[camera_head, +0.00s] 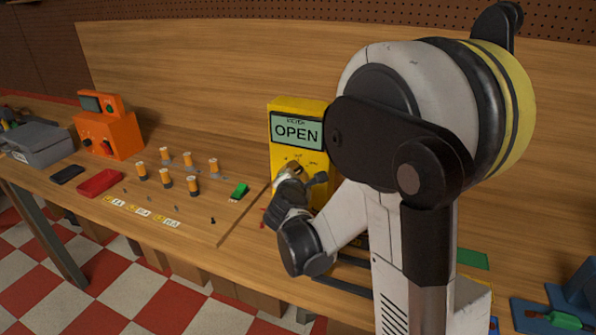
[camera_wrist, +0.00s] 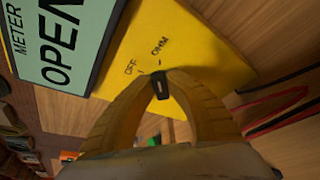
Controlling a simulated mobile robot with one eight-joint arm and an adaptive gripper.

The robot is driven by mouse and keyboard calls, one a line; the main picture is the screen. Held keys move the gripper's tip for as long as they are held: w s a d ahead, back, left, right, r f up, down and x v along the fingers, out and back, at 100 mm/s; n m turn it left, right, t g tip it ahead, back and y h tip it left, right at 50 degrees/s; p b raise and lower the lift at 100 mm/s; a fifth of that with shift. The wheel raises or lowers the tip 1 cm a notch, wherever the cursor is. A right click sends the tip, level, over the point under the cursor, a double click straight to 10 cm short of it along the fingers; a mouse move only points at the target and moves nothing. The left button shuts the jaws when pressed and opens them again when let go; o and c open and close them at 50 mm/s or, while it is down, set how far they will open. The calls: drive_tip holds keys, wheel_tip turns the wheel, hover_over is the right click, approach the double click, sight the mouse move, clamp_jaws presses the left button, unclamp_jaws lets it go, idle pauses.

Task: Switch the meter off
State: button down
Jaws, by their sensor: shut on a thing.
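The yellow meter (camera_head: 284,150) stands upright on the wooden bench, and its display (camera_head: 296,130) reads OPEN. The meter's face (camera_wrist: 205,50) also fills much of the wrist view, with printed labels OFF and OHM. A small black knob (camera_wrist: 159,87) with a pale mark sits below those labels. My gripper (camera_wrist: 160,76) is shut on the knob, one finger on each side. Which label the mark points to is hard to tell. In the head view my gripper (camera_head: 291,170) reaches the meter's face below the display, and the knob is hidden there.
An orange device (camera_head: 106,130) and a red tray (camera_head: 101,183) stand at left. Red and black leads (camera_wrist: 270,112) run beside the meter.

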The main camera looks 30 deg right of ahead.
drive_tip(key=n+g, duration=0.1)
drive_tip(key=n+h+p, duration=0.1)
drive_tip(key=n, duration=0.1)
drive_tip(key=shift+w+a+r+g, duration=0.15)
drive_tip(key=shift+w+g, duration=0.05)
drive_tip(key=shift+g, duration=0.2)
drive_tip(key=n+g+h, duration=0.1)
drive_tip(key=n, duration=0.1)
drive_tip(key=shift+w+n+g, duration=0.1)
drive_tip(key=shift+n+g, duration=0.2)
drive_tip(key=shift+n, duration=0.1)
drive_tip(key=c, duration=1.3)
unclamp_jaws()
drive_tip(key=shift+c, duration=0.2)
drive_tip(key=shift+a, duration=0.1)
drive_tip(key=v, duration=1.2)
drive_tip(key=shift+w, duration=0.1)
